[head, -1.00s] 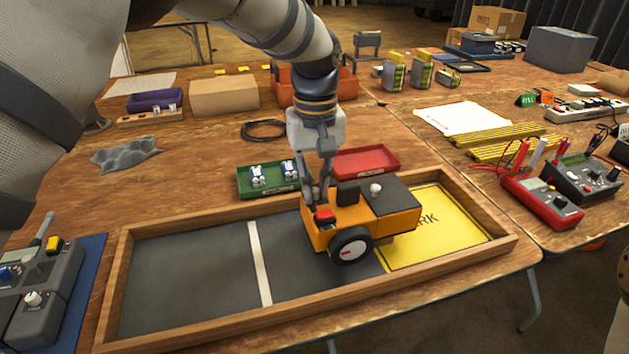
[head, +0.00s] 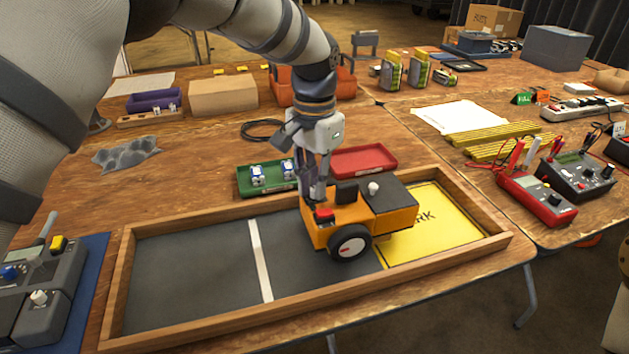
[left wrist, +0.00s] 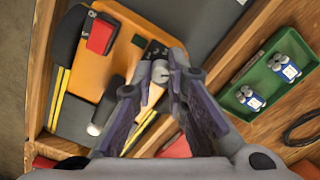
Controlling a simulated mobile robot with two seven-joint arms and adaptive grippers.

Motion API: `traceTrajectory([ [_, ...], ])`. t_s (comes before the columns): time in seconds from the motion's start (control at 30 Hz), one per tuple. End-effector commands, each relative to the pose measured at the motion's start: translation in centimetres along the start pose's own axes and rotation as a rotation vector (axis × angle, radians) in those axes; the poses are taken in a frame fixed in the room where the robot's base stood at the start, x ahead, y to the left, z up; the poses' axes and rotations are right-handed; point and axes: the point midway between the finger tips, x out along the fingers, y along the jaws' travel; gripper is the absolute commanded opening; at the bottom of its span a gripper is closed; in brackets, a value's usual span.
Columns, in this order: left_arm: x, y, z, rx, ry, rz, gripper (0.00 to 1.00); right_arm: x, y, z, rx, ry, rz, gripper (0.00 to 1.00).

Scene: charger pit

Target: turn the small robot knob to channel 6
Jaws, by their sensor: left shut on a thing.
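The small robot (head: 391,221) is orange and black with a wheel, a red button (head: 325,215) and a white peg on top. It stands in the wooden-framed tray, partly beside the yellow park area (head: 441,226). My left gripper (head: 317,199) points down over its left rear part. In the left wrist view its fingers are closed on a small grey knob (left wrist: 160,71) on the robot's top. A dark dial patch with small white marks shows beside the knob, mostly hidden by the fingers. I cannot read the channel. My right gripper is not in view.
A wooden frame (head: 118,285) surrounds the dark floor around the robot. A green tray (head: 246,186) with blue-and-white cells and a red tray (head: 364,161) lie just behind it. A grey control box (head: 55,300) is at left, a red meter (head: 537,198) at right.

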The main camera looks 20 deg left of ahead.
Motion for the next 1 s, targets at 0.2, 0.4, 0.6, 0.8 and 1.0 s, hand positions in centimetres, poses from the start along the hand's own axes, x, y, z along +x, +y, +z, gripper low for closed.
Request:
traceTrajectory([
  [0.2, 0.09, -0.04, 0.03, 0.15, -0.002, 0.0, 0.0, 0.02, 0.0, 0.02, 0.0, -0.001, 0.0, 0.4],
  [0.4, 0.1, -0.07, 0.03, 0.245, -0.002, -0.001, 0.0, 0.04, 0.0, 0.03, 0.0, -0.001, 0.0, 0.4],
  [0.6, 0.09, -0.06, 0.02, 0.296, -0.001, 0.0, 0.0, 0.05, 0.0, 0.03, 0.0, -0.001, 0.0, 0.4],
  [0.8, 0.09, -0.05, 0.01, 0.312, -0.001, 0.0, 0.0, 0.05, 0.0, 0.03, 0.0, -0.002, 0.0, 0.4],
  [1.0, 0.09, -0.05, 0.01, 0.313, -0.001, 0.0, 0.0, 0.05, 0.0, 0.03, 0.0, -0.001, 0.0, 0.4],
])
